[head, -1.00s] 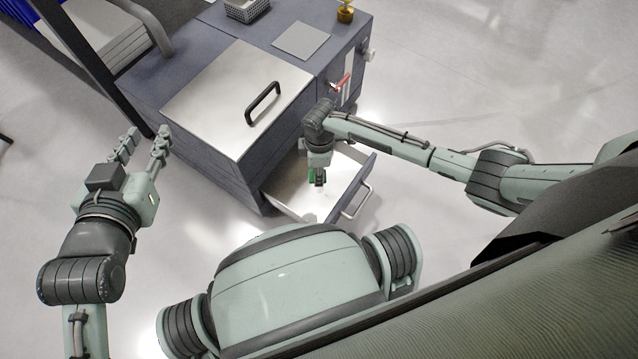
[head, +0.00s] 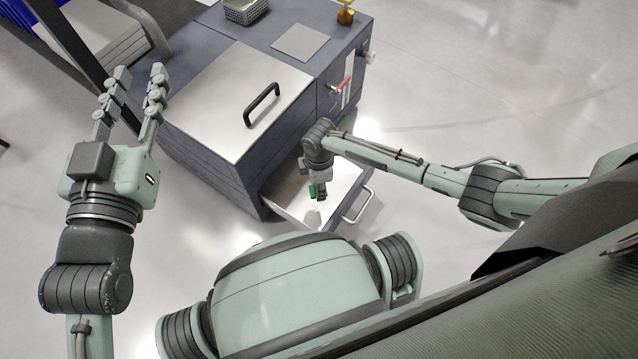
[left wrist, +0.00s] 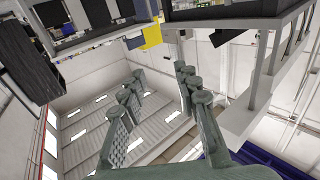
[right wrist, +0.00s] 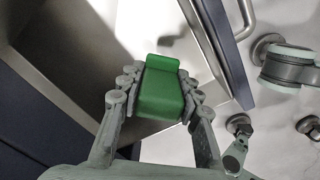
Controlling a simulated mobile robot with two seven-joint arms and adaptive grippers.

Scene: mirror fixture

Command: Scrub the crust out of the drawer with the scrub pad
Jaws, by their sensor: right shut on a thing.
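The open drawer (head: 285,205) sticks out of the front of the blue-grey cabinet, low down. Its bare metal floor also shows in the right wrist view (right wrist: 185,30). My right gripper (head: 318,192) points down into the drawer. In the right wrist view it is shut on a green block, the scrub pad (right wrist: 160,88), held between both fingers. I cannot tell whether the pad touches the drawer floor.
The cabinet top has a metal lid with a black handle (head: 262,104), a grey plate (head: 300,42), a wire basket (head: 245,10) and a brass piece (head: 345,14). A red lever (head: 341,86) is on the cabinet's side. The drawer handle (head: 358,206) faces outward.

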